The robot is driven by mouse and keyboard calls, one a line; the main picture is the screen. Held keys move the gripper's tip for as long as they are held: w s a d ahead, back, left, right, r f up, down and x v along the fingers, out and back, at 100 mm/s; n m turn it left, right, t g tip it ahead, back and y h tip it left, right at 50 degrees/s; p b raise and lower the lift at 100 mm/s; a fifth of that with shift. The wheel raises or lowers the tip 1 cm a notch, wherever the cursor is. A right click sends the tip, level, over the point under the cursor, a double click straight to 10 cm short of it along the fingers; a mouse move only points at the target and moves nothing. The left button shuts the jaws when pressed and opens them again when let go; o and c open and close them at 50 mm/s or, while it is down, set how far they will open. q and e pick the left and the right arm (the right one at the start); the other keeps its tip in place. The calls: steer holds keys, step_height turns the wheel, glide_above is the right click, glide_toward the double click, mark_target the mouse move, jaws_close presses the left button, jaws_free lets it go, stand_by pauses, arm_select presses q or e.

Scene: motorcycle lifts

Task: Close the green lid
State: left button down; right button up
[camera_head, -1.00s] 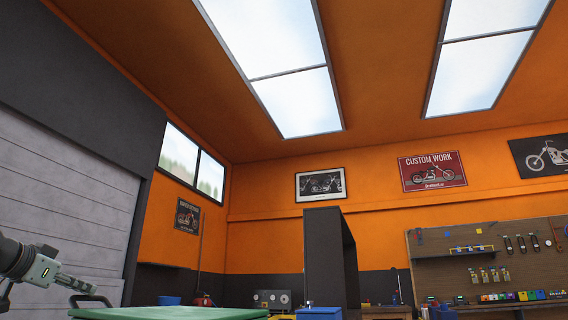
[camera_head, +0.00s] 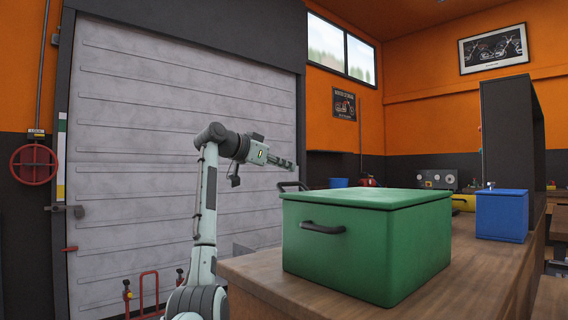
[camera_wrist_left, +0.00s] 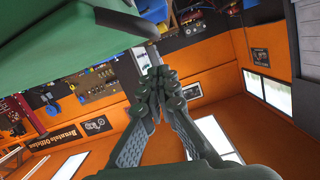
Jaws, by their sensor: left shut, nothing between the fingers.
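A green box (camera_head: 340,252) stands on the wooden worktop. Its green lid (camera_head: 370,197) lies flat on top, and I see no clear gap along the visible front edge. A dark handle (camera_head: 322,228) is on the front side, and another dark handle (camera_head: 292,186) shows at the far left edge. My left gripper (camera_head: 292,165) is shut and empty, just above that far handle and apart from the lid. In the left wrist view the shut fingers (camera_wrist_left: 156,78) are beside the green box (camera_wrist_left: 50,45) and a dark handle (camera_wrist_left: 128,22). My right gripper is not in view.
A blue box (camera_head: 502,215) stands on the wooden worktop (camera_head: 470,275) to the right, near a dark upright panel (camera_head: 510,130). A grey shutter door (camera_head: 150,150) is behind my arm. Air above the lid is free.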

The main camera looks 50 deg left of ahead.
arm_select(q)
steer(key=r+b+v, duration=0.1)
steer(key=v, duration=0.9)
steer(key=shift+d, duration=0.2)
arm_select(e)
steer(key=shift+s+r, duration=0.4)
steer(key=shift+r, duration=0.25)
